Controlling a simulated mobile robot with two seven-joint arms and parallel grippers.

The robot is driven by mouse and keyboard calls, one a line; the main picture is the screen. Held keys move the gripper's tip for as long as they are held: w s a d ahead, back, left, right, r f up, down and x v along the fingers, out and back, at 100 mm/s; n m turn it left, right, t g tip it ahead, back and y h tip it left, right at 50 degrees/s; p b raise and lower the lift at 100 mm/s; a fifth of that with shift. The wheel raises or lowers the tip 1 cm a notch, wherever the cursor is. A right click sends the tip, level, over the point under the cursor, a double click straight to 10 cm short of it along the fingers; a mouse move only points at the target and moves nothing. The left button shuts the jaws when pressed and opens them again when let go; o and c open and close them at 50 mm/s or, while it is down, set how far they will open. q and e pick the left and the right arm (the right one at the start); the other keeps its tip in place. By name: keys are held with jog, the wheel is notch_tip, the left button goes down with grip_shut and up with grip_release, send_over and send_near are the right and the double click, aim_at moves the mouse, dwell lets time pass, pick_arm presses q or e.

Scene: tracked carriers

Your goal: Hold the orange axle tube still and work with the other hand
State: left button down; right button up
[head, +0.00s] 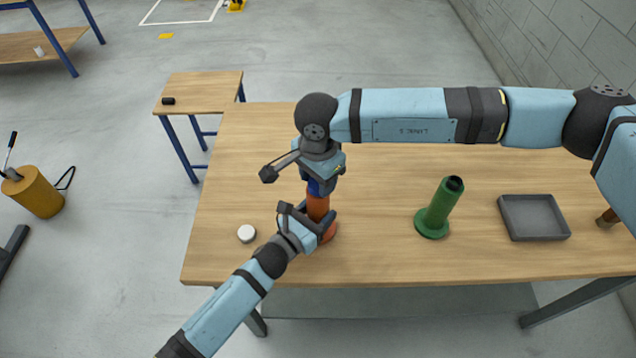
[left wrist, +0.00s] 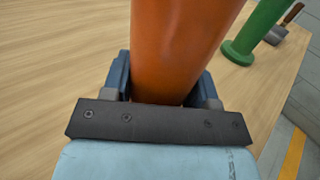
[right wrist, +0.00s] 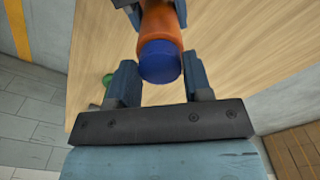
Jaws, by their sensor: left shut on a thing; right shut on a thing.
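The orange axle tube (head: 317,207) stands upright on the wooden table, with a wider orange foot at its base. It also fills the top of the left wrist view (left wrist: 180,45). My left gripper (head: 307,220) is shut around the tube low down, one finger on each side. A blue cap (right wrist: 160,62) sits at the tube's top end; in the head view (head: 318,187) it is mostly hidden by my right gripper. My right gripper (right wrist: 160,80) comes from above and is shut on the blue cap. Whether the cap is fully seated cannot be told.
A white disc (head: 246,233) lies left of the tube. A green flanged tube (head: 438,208) stands to the right, then a grey tray (head: 533,236) and a brown-handled tool (head: 607,218) partly behind my right arm. The table (head: 375,262) is clear between the two tubes.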

jog(key=shift+r+n, duration=0.15)
jog(key=shift+n, duration=0.95)
jog(key=shift+c, duration=0.2)
jog(key=shift+r, duration=0.15)
jog(key=shift+r, duration=1.3)
jog(key=shift+r, duration=0.1)
jog(key=shift+r, duration=1.65)
